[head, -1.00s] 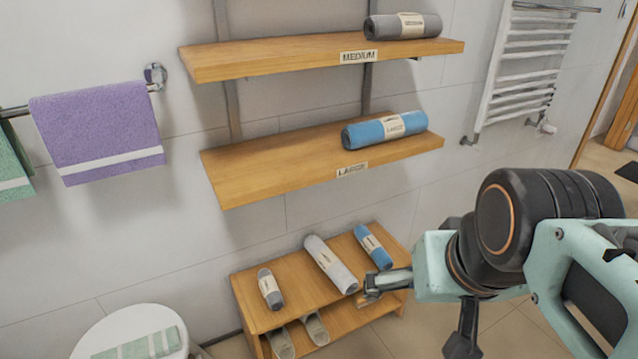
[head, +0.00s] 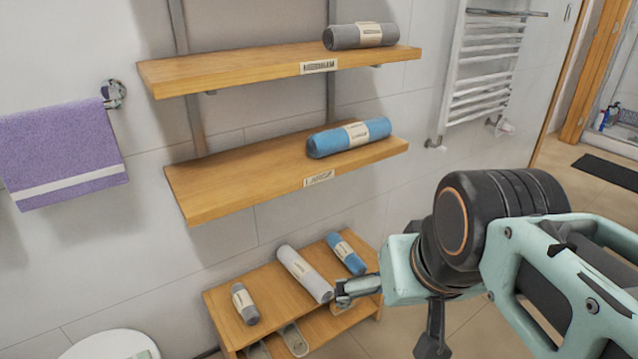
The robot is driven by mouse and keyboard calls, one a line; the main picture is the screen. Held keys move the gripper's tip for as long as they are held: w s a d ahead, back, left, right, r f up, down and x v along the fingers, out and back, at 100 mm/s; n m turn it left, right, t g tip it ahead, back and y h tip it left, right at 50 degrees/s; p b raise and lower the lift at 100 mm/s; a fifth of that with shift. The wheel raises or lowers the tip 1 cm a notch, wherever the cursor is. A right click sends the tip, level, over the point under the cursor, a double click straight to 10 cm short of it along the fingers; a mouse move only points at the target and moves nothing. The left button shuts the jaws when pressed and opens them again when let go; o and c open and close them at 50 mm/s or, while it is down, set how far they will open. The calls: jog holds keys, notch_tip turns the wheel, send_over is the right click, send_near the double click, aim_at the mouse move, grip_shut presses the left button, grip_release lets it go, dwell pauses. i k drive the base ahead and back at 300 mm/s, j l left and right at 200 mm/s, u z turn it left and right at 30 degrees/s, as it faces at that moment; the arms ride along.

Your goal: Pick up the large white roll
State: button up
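The large white roll (head: 304,273) lies on the top of the low wooden bench (head: 223,303), with a beige paper band around its middle. My gripper (head: 342,294) is at the roll's near right end, close to or touching it. The fingers are small and partly hidden by the wrist, so I cannot tell whether they are open or around the roll. A small grey roll (head: 244,303) lies to its left and a smaller blue roll (head: 346,253) to its right.
Above the bench are two wall shelves. The lower shelf (head: 215,186), labelled large, holds a blue roll (head: 348,137). The upper shelf (head: 220,68) holds a grey roll (head: 360,36). Slippers (head: 293,340) sit under the bench top. A purple towel (head: 60,150) hangs at left.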

aim_at(314, 283)
jog(key=k+j+u, duration=0.1)
jog(key=u, duration=0.15)
jog(key=k+j+u, duration=0.25)
jog(key=l+u, duration=0.1)
jog(key=u, duration=0.15)
jog(key=k+j+z, duration=0.1)
jog(key=j+z, duration=0.15)
jog(key=j, duration=0.25)
jog(key=z, duration=0.45)
